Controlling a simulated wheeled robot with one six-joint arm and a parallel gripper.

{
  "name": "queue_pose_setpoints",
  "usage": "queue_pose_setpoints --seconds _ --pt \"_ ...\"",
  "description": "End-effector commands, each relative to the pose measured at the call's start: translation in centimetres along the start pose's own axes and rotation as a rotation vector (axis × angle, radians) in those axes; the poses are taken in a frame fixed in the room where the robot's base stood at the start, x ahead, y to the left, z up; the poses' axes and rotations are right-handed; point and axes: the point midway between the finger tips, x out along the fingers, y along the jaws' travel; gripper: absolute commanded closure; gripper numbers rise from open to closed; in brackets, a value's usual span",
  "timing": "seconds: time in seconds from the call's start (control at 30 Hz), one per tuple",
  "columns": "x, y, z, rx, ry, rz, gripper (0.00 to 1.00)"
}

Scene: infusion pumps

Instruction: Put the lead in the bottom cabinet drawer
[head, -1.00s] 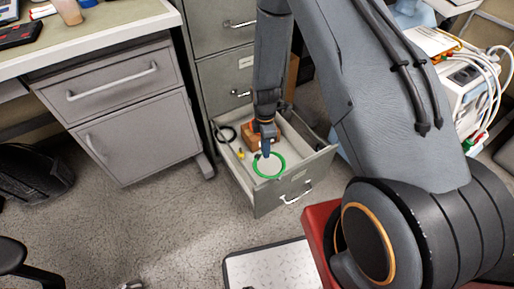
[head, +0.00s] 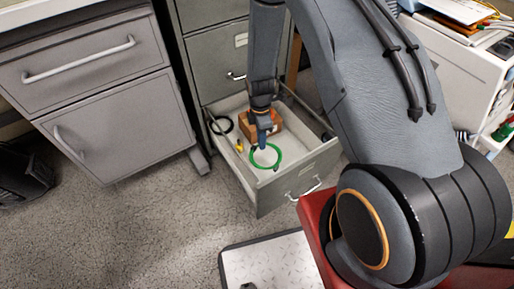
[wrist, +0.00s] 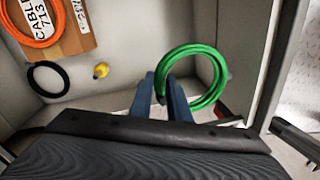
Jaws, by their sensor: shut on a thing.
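The lead is a coiled green cable (head: 278,158) in the head view. It also shows in the wrist view (wrist: 222,75), with its left side at the fingertips. My gripper (head: 262,148) is shut on the green coil, inside the outline of the open bottom cabinet drawer (head: 292,184). In the wrist view my gripper's two blue fingers (wrist: 166,92) meet the coil's lower left edge. I cannot tell whether the coil touches the drawer floor.
The drawer also holds a cardboard box (wrist: 72,35) marked as cable, an orange coil (wrist: 35,25), a black coil (wrist: 47,79) and a small yellow item (wrist: 101,71). A grey desk cabinet (head: 100,90) stands left. Open floor lies in front.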

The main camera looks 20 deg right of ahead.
Motion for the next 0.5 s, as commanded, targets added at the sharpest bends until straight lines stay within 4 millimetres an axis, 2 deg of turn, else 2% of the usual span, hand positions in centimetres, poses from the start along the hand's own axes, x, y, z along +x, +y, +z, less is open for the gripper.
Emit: queue_pose_setpoints --seconds 0.03,0.2,0.4,0.5 --pt "2.0 0.8 0.0 0.0 0.0 0.0 1.0" --pt "5.6 2.3 0.0 0.0 0.0 0.0 1.0" --pt "8.9 3.6 -0.1 -0.001 0.0 0.0 1.0" --pt "9.8 4.0 -0.1 -0.002 0.0 0.0 1.0"
